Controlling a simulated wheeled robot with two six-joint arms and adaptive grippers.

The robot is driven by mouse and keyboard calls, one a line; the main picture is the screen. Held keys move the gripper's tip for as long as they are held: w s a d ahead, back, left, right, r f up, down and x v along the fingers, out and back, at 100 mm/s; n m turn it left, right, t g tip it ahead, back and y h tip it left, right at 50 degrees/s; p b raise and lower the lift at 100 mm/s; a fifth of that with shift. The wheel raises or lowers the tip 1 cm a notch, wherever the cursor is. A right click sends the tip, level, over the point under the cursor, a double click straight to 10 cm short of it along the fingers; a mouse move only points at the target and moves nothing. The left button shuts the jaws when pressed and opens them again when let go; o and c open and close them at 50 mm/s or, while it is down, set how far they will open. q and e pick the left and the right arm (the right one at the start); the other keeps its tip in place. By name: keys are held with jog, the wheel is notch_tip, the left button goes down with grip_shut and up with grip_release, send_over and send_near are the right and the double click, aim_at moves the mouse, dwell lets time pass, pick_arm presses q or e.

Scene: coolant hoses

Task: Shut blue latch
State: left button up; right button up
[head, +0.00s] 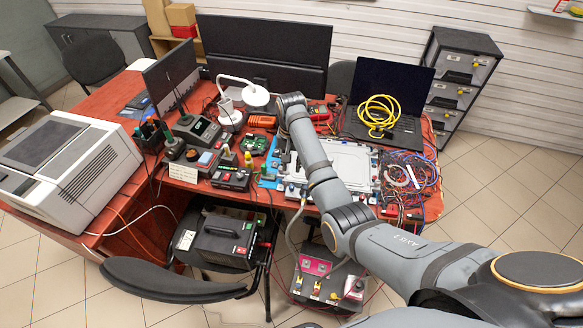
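A flat silver-white case (348,160) lies on the red table, with small dark and blue fittings along its rim. I cannot make out which fitting is the blue latch, or whether it is shut; it is too small or hidden behind my arm. My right arm reaches from the lower right across this case. My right gripper (283,136) is at its far end, by the case's left far corner. Its fingers are mostly hidden and too small to read, and I see nothing held. My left gripper is not in view.
A laptop (390,95) with a coiled yellow cable (378,112) stands behind the case. Tangled wires (410,177) lie at its right. A white lamp (255,95), control boxes (232,177) and a printer (70,165) crowd the left. Open tiled floor is at right.

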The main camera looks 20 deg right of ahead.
aim_at(292, 187)
notch_tip(292, 187, down, 11)
jog(key=shift+s+m, duration=0.1)
jog(key=shift+m, duration=1)
